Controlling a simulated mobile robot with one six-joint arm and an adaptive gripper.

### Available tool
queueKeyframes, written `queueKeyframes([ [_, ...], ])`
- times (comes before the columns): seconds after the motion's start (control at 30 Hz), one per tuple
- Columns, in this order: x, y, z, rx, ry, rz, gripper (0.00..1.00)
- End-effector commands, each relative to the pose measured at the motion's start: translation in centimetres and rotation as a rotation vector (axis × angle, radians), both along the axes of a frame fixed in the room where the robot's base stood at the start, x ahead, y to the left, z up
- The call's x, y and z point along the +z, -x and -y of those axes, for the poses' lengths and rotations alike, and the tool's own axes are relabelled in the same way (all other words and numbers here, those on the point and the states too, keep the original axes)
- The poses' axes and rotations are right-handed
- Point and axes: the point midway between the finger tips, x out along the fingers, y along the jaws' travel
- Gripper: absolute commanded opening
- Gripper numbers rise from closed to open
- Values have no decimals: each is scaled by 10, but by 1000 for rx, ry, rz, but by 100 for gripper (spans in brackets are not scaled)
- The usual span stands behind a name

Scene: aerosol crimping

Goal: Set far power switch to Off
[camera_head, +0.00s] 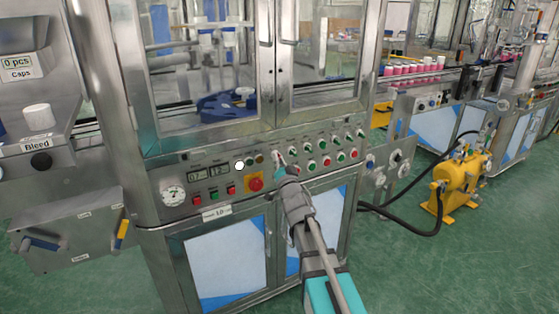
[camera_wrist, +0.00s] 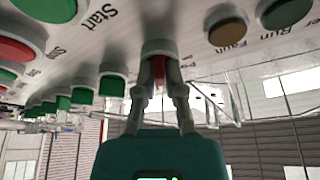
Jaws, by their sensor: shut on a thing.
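The crimping machine's control panel (camera_head: 225,183) runs along the front below the glass doors. In the wrist view my two fingers (camera_wrist: 160,88) are closed around a small switch (camera_wrist: 158,48) with a pale round collar and a reddish part between the fingertips. A label beside it is only partly readable and starts with "Po". The fingers hide much of the switch, and its exact setting cannot be told. In the head view the switch is mostly covered by my gripper.
Several green and red buttons (camera_head: 325,145) are to the right. A brown lamp (camera_wrist: 226,25) is close beside the switch. A yellow tank (camera_head: 458,185) stands on the floor at right.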

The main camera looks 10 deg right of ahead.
Motion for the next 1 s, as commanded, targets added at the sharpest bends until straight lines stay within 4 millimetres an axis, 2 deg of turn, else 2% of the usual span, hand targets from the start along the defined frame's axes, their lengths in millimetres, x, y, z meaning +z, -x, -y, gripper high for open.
queueKeyframes([
  [0.13,0,0,5,-8,-1,1,0],
  [0.57,0,0,5,-5,74,25,0],
  [1.0,0,-2,7,-6,383,126,0],
])
